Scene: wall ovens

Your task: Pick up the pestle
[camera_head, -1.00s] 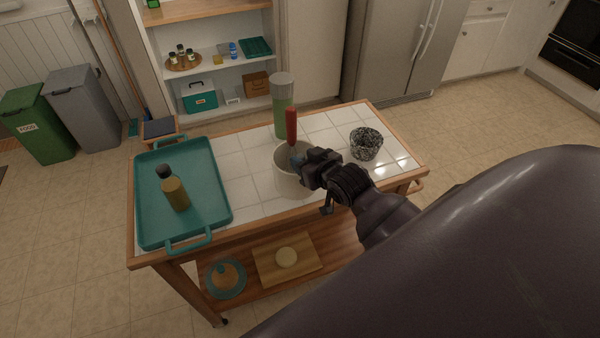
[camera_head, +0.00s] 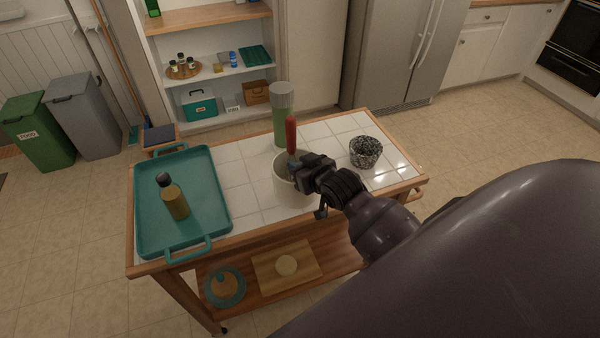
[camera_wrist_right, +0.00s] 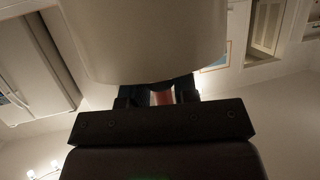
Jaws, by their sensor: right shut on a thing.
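The pestle (camera_head: 291,134) appears to be the red-handled tool standing upright in a beige pot (camera_head: 284,187) on the tiled trolley top; its lower part is hidden inside the pot. My right gripper (camera_head: 297,164) reaches over the pot's rim from the right and is shut on the pestle just below the red handle. In the right wrist view, the pot (camera_wrist_right: 145,40) fills the upper middle, and a strip of the red pestle (camera_wrist_right: 161,98) shows between the fingers. My left gripper is in no view.
A teal tray (camera_head: 215,185) with a brown bottle (camera_head: 176,202) lies left of the pot. A clear green-filled container (camera_head: 280,125) stands just behind the pot. A speckled bowl (camera_head: 366,152) stands to the right.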

